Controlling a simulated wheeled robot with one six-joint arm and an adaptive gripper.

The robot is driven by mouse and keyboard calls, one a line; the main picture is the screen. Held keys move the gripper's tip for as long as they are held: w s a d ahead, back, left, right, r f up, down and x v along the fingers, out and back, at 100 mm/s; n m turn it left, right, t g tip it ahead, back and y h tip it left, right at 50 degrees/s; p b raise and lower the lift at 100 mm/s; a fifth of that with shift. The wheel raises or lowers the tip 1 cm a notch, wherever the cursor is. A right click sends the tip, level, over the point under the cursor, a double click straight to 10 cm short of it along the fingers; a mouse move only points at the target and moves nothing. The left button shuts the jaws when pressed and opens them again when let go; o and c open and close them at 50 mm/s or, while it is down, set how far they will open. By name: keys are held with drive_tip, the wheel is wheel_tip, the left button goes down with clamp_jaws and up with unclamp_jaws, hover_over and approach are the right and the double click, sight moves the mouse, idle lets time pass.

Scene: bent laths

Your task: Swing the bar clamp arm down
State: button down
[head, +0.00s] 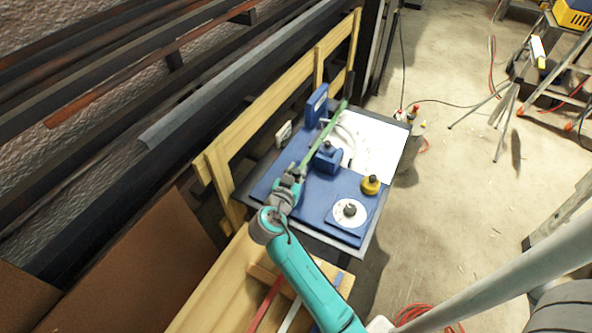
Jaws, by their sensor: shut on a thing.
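The bar clamp arm (324,137) is a long green bar in the head view. It slants across the blue bending fixture (314,188) from the near left to the far right, passing beside a blue upright block (316,106). My gripper (300,170) is at the bar's near end and is shut on it. The fingers are small in this view and partly hidden by my wrist. I cannot tell exactly how high the bar stands above the fixture.
A blue block with a dark knob (327,157), a yellow knob (371,185) and a white dial (349,212) stand close to my gripper's right. A white plate (378,142) lies behind. Wooden rails (270,103) and dark bars run along the left. Coloured strips lie in front.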

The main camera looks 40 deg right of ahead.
drive_tip(key=shift+f, duration=0.1)
idle(0.3)
drive_tip(key=c, duration=0.9)
unclamp_jaws()
drive_tip(key=v, duration=1.2)
drive_tip(key=shift+f, duration=0.1)
